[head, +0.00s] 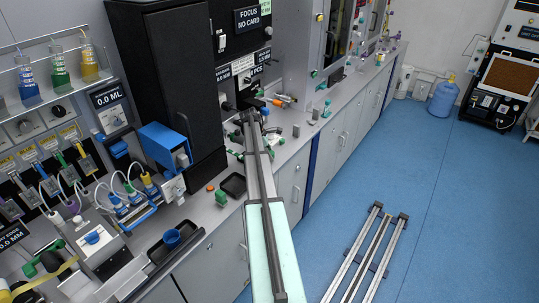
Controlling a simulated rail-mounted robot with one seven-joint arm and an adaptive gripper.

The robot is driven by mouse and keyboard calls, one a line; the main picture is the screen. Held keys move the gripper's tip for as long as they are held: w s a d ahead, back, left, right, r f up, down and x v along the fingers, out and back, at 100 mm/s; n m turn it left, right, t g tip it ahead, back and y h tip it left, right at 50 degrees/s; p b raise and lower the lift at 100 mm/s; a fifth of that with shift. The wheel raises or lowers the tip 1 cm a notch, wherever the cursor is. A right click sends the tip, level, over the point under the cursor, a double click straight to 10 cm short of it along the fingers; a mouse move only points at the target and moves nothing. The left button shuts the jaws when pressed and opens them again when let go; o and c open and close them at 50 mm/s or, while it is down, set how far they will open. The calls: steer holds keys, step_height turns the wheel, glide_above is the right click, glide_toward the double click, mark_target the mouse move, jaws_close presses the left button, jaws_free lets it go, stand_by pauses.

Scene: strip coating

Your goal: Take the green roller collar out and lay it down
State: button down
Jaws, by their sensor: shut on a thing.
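I cannot make out my gripper in the head view, so what it holds does not show. No green roller collar can be told apart for certain. A small green block (221,198) stands on the grey counter, left of a small black tray (233,185). More small green pieces (240,155) lie near the long grey beam (262,172), partly hidden by it. The beam runs from the front of the black machine (238,65) toward me, over a pale green panel (259,262). Its far end is too small and crowded to read.
The counter (203,232) holds a black tray with a blue cup (172,238), a blue device (163,148) and several tubes and bottles at left. Small coloured parts crowd its far stretch.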

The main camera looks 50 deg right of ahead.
steer(key=c, duration=0.7)
jaws_free()
steer(key=v, duration=1.2)
steer(key=shift+d, duration=0.1)
